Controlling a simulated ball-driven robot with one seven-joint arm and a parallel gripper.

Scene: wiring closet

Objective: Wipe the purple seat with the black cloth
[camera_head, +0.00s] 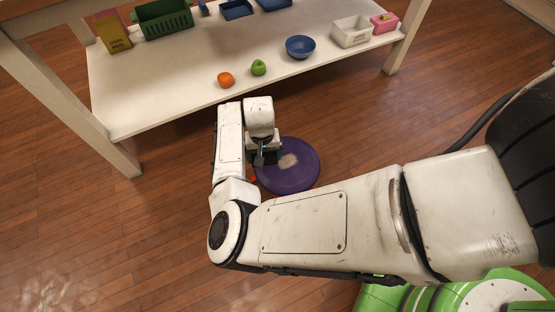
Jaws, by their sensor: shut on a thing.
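The purple seat (298,178) is a round top low over the floor, below the front edge of the shelf. A pale smudge shows near its upper middle. My gripper (264,160) is over the upper left part of the seat, pointing down. It is shut on a dark thing at the seat, most likely the black cloth (258,162), of which only a small dark part shows. The arm's wrist hides the rest, and I cannot tell whether the cloth touches the seat. A bit of red shows at the seat's left edge.
A white shelf (150,92) stands behind the seat, with an orange (226,80), a green apple (259,68), a blue bowl (300,47), a white bin (352,32) and a green basket (163,19). Its leg (80,130) stands at left. Wooden floor is clear around the seat.

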